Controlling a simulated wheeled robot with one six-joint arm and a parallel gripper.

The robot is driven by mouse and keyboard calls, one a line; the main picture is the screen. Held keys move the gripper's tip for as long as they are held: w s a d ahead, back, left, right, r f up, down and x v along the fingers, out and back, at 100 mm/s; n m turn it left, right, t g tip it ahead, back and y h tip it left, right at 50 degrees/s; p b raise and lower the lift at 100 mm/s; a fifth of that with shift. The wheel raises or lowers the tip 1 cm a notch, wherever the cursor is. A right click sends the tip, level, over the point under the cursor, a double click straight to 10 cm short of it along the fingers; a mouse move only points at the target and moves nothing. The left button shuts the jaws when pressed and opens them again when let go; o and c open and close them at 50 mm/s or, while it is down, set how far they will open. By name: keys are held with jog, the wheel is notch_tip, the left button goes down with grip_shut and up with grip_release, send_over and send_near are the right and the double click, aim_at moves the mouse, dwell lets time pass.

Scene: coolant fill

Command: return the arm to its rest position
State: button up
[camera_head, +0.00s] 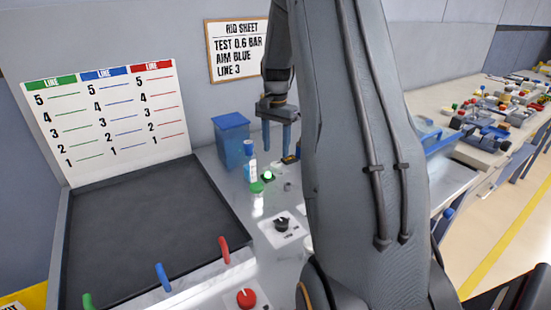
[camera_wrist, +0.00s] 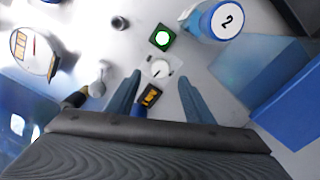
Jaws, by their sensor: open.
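My gripper (camera_head: 277,148) hangs with its two blue fingers pointing down over the grey bench, behind my large grey arm link. In the wrist view my gripper (camera_wrist: 160,80) has its fingers spread apart with nothing held between them. Below or beyond the fingers are a small round dial (camera_wrist: 159,70) and a black block with a yellow mark (camera_wrist: 150,95). My arm reaches out over the bench and hides part of it in the head view.
A blue bin (camera_head: 231,143), a blue-capped bottle (camera_head: 250,167) and a knob plate (camera_head: 282,226) stand near the gripper. The wrist view shows a blue-rimmed container marked 2 (camera_wrist: 226,20) and a green-framed lit button (camera_wrist: 162,37). A red button (camera_head: 246,298) is in front.

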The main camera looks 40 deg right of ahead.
jog(key=shift+r, duration=1)
